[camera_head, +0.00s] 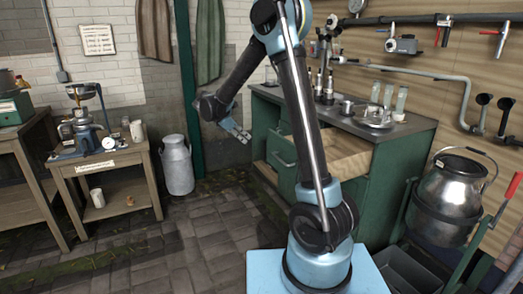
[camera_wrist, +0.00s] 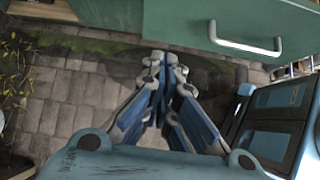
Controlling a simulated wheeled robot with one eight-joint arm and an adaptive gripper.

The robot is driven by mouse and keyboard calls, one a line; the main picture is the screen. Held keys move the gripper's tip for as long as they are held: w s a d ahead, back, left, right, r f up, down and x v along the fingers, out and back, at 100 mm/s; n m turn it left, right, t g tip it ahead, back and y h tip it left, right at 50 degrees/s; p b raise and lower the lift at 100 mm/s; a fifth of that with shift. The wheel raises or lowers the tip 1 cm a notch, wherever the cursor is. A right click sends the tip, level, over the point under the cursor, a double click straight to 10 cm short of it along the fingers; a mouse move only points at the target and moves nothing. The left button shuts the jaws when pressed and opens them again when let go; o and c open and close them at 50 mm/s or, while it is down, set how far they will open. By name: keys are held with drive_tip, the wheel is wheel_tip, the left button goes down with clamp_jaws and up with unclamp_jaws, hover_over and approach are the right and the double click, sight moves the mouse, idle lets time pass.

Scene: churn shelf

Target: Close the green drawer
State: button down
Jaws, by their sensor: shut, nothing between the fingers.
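The green drawer (camera_head: 284,172) is pulled out of the green cabinet, and its bare wooden inside (camera_head: 345,158) shows. My arm hides part of it. In the wrist view a green front (camera_wrist: 190,22) with a pale bar handle (camera_wrist: 247,47) spans the top.
Bottles, glasses and a metal tray (camera_head: 372,122) stand on the cabinet's counter. A milk can (camera_head: 177,165) stands by the wall, left of my gripper. A metal churn (camera_head: 450,195) is on the right. The paved floor (camera_head: 190,235) at front left is clear.

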drive_tip(key=a, duration=0.2)
approach(269, 153)
wheel_tip(269, 153, down, 3)
drive_tip(key=d, duration=0.1)
drive_tip(key=shift+w+d+f+n, duration=0.2)
drive_tip(key=shift+w+d+n, duration=0.1)
drive_tip(key=shift+w+d, duration=0.5)
